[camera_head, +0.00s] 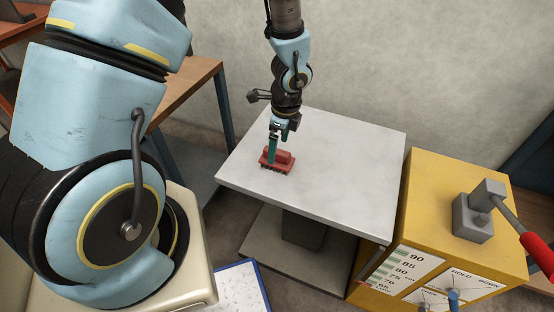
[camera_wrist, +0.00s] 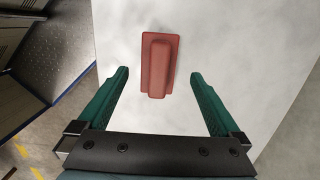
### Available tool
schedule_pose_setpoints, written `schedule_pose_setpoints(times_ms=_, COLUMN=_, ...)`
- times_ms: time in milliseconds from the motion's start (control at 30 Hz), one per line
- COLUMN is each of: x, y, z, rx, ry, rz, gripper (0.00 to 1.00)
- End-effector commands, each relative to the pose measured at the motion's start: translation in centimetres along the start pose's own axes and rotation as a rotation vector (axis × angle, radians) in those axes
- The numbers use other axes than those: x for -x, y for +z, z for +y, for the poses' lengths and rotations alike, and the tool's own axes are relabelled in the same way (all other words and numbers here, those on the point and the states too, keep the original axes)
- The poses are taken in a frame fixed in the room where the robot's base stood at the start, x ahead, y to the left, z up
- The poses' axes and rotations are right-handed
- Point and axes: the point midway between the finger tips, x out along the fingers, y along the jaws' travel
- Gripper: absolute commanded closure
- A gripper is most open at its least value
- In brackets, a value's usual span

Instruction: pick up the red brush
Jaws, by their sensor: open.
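The red brush (camera_head: 284,158) lies on the grey-white table (camera_head: 345,150) near its left edge, bristles down. In the wrist view the brush (camera_wrist: 158,65) is upright in the picture, with its raised handle block along its length. My gripper (camera_head: 272,160) is open, with green fingers, and appears over or just beside the brush in the head view. In the wrist view the fingers of my gripper (camera_wrist: 159,75) are spread on the left and right, and the brush shows between and beyond their tips. No contact is visible.
A yellow machine (camera_head: 450,215) with a red-handled lever (camera_head: 535,250) stands right of the table. A brown wooden bench (camera_head: 185,90) is behind on the left. A blue-edged board (camera_head: 235,287) is at the bottom. Most of the tabletop is clear.

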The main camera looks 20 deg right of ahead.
Motion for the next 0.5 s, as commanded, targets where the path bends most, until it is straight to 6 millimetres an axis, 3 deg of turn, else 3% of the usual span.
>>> schedule_pose_setpoints(times_ms=200, x=-3.2, y=-0.1, z=0.3, rx=-0.001, ry=0.003, rz=-0.001, gripper=0.00)
schedule_pose_setpoints(times_ms=500, x=-4.1, y=-0.1, z=0.2, rx=0.001, ry=0.000, rz=0.000, gripper=0.00)
